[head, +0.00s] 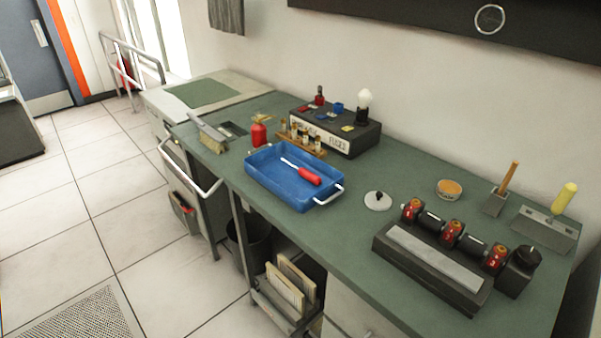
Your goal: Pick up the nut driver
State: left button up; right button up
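A tool with a red handle (310,176) and a thin light metal shaft lies in a blue tray (262,187). It looks like the nut driver, though its tip is too small to make out. The handle points to the right, close to the tray's right end, and the shaft points to the upper left. The tray has metal handles and stands on the green bench top near its front edge. Neither of my grippers is in view.
Behind the tray are a red bottle (258,133), a wooden rack of small bottles (300,138) and a black box (340,136). Bench space (345,232) right of the tray is clear.

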aim_at(317, 180)
jog(key=i+j+z, duration=0.1)
jog(key=j, duration=0.2)
jog(key=i+j, duration=0.2)
jog(key=j, duration=0.15)
jog(key=i+j+z, duration=0.15)
jog(key=i+j, duration=0.15)
jog(key=j, duration=0.35)
jog(key=i+j+z, duration=0.15)
jog(key=j, duration=0.2)
